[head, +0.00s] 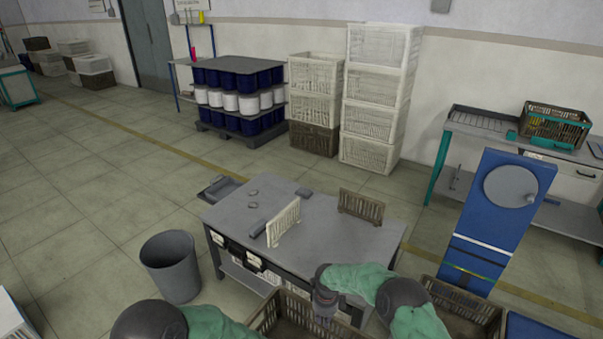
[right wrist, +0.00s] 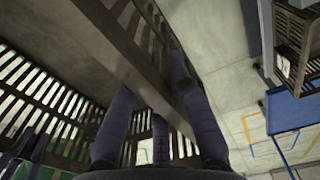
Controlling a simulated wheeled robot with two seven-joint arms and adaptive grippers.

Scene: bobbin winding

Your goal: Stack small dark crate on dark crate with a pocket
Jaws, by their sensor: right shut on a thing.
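A dark brown slatted crate (head: 262,316) is at the bottom middle of the head view, cut off by the lower edge. My right gripper (head: 323,318) is shut on its wall. In the right wrist view my fingers (right wrist: 160,115) straddle the dark rim of this crate (right wrist: 122,62). A second dark crate (head: 489,311) is at the lower right, partly behind my right arm; I cannot tell if it has a pocket. What lies under the held crate is hidden.
A grey table (head: 340,238) ahead bears a white panel (head: 284,223) and a brown panel (head: 361,207). A grey bin (head: 171,268) stands left of it. A blue stand (head: 497,219) is at the right. White crates (head: 378,90) are stacked by the wall.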

